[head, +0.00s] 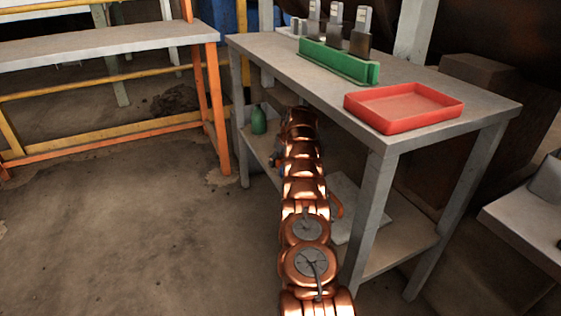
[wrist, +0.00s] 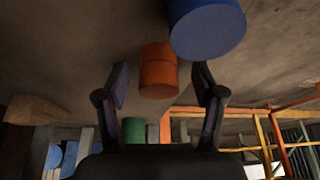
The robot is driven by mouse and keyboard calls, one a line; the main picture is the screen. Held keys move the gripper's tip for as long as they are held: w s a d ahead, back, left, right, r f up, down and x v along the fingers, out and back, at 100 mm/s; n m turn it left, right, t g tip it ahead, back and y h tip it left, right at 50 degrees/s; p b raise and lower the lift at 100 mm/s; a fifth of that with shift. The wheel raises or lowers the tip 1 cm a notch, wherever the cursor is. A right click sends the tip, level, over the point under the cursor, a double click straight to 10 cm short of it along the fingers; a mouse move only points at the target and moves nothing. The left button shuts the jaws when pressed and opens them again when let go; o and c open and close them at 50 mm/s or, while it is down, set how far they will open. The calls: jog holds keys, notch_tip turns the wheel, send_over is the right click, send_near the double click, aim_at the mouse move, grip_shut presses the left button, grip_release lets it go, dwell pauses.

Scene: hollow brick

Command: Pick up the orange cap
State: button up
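An orange cap (wrist: 158,71), a short cylinder, shows in the wrist view between and beyond the two fingers of my gripper (wrist: 161,76). The fingers are dark and spread wide apart, with clear gaps on both sides of the cap. Nothing is held. In the head view my copper-coloured arm reaches toward the lower shelf of the table, and its own links hide the gripper. I cannot make out the cap there for certain.
A blue cylinder (wrist: 207,29) is close to the cap's upper right in the wrist view, with a green object (wrist: 133,130) below. A green bottle (head: 259,119) stands on the lower shelf. The grey tabletop (head: 400,75) above carries a red tray (head: 402,123) and a green rack (head: 338,66).

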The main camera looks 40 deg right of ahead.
jog(key=c, duration=0.9)
jog(key=shift+r, duration=0.1)
